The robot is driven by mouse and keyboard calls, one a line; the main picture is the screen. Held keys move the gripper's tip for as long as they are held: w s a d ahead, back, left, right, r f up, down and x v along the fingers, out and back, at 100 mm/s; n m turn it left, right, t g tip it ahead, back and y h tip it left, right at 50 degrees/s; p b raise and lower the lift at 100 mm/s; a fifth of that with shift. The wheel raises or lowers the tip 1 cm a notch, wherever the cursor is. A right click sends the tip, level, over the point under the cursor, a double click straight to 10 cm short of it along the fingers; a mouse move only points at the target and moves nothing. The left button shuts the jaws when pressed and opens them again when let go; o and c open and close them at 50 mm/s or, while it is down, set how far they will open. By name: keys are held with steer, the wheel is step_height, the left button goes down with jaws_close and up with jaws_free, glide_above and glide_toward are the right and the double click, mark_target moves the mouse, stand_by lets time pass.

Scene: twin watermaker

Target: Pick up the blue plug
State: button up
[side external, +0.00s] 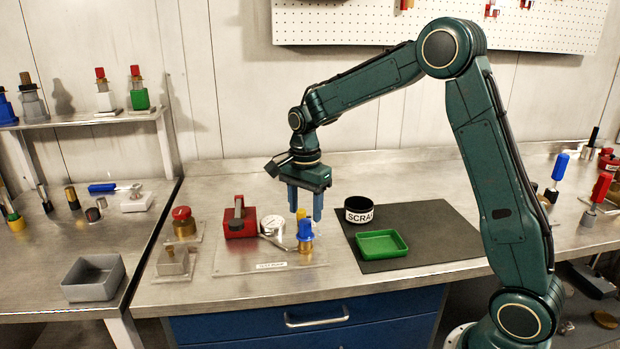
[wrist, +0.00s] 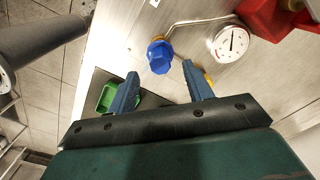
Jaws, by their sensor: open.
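The blue plug (side external: 305,229) stands upright on a brass fitting (side external: 305,245) on the pale plate in the middle of the bench. In the wrist view the blue plug (wrist: 160,57) shows its faceted top, just beyond and between the fingertips. My gripper (side external: 305,213) points down over this spot, its blue fingers apart and empty. In the wrist view my gripper (wrist: 160,68) is also open, with the plug ahead of the gap. I cannot tell whether a finger touches the plug.
A pressure gauge (side external: 273,225) with a bent pipe and a red block (side external: 239,220) stand left of the plug. A black SCRAP cup (side external: 359,209) and green tray (side external: 381,244) are on a dark mat (side external: 440,232) to the right.

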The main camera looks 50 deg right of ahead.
mark_target(305, 221)
steer(key=shift+f, duration=0.1)
steer(key=shift+f, duration=2.55)
steer(key=shift+c, duration=0.2)
jaws_close()
